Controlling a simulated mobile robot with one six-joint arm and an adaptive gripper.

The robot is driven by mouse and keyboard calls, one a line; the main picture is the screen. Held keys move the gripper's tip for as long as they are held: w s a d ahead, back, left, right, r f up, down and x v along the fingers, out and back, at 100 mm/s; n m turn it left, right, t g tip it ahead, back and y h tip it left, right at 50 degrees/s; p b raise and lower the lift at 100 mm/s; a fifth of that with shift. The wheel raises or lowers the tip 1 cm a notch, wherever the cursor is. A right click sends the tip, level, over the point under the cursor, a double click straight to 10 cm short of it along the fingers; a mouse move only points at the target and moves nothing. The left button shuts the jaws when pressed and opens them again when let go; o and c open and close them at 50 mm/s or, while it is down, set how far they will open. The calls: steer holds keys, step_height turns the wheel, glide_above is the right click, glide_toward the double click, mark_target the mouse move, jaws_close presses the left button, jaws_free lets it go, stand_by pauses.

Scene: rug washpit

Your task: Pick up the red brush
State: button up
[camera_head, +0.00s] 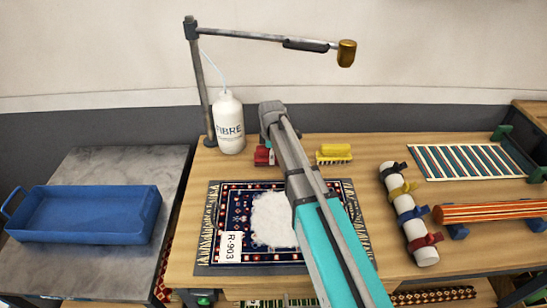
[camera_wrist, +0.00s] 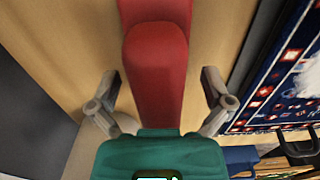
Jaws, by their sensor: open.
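The red brush (camera_head: 262,157) lies on the wooden table just behind the patterned rug, partly hidden by my arm in the head view. In the wrist view the red brush (camera_wrist: 156,70) stands large in the middle, its long red body running toward my gripper. My gripper (camera_wrist: 161,88) is open, with one finger on each side of the brush and gaps showing on both sides. My gripper's fingers are hidden behind my arm in the head view. Its exact height over the brush is hard to tell.
A yellow brush (camera_head: 334,153) lies right of the red brush. A white FIBRE bottle (camera_head: 229,125) and a lamp post (camera_head: 199,85) stand to the left. The rug (camera_head: 225,205) with white fluff lies in front. A strapped roll (camera_head: 410,215) is farther right.

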stand_by(0.3)
steer(key=c, duration=1.3)
steer(key=shift+r, duration=0.15)
step_height(320, 180, up, 3)
steer(key=p, duration=0.3)
steer(key=shift+s+a+r+p, duration=0.5)
steer(key=shift+s+r+p, duration=1.15)
steer(key=shift+s, duration=0.65)
steer(key=shift+s+a+r+p, duration=0.45)
steer(key=shift+s+r+p, duration=1.2)
steer(key=shift+s, duration=0.6)
steer(key=shift+s+a+r+p, duration=0.5)
steer(key=shift+s+r+p, duration=1.15)
steer(key=shift+s, duration=0.65)
steer(key=shift+f, duration=0.1)
